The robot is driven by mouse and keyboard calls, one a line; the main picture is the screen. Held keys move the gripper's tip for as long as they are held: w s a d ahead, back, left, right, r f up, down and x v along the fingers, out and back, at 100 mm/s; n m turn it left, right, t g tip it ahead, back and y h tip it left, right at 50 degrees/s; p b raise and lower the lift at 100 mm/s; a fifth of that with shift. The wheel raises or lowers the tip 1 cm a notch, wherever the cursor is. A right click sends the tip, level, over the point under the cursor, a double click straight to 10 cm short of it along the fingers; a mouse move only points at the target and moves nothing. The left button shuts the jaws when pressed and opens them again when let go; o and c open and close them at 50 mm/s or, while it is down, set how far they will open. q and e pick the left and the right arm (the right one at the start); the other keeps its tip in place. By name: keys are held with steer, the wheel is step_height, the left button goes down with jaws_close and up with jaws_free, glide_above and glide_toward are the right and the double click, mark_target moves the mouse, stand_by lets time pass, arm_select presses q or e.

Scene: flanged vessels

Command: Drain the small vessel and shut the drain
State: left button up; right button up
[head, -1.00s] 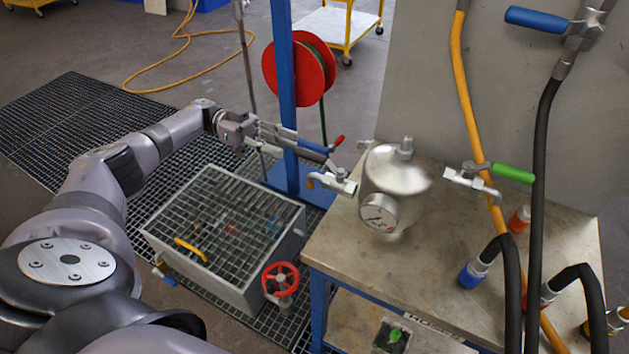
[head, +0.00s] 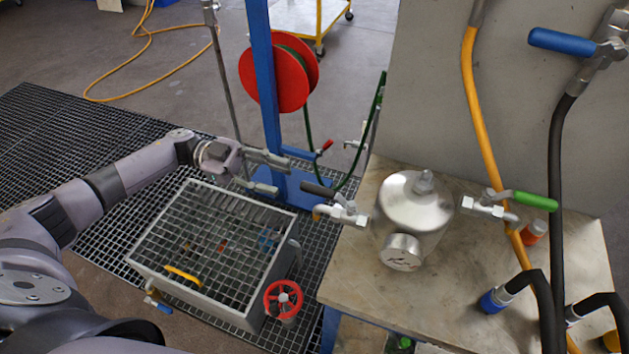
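The small vessel (head: 416,208) is a shiny steel pot with a round gauge (head: 401,252) on its front, standing on the worktable. A valve (head: 345,212) with a dark lever (head: 320,189) sits on its left side, with a short spout (head: 317,213) pointing down. The lever points left, roughly along the valve body. A green-levered valve (head: 487,206) sits on its right side. My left gripper (head: 273,175) is open, its fingers spread left of the dark lever's end and apparently apart from it. No flowing liquid is visible. My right gripper is not in view.
A grated basin (head: 139,264) with a red handwheel (head: 283,299) stands below my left arm. A blue post (head: 262,75) with a red hose reel (head: 270,80) rises behind my gripper. Hoses hang at the right. The worktable (head: 356,285) is bare in front of the vessel.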

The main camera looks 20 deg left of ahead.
mark_target(309, 184)
arm_select(q)
steer(key=d+p, duration=0.2)
steer(key=d, duration=0.6)
steer(key=shift+s, duration=0.15)
steer(key=shift+d, duration=0.7)
steer(key=c, duration=0.8)
jaws_close()
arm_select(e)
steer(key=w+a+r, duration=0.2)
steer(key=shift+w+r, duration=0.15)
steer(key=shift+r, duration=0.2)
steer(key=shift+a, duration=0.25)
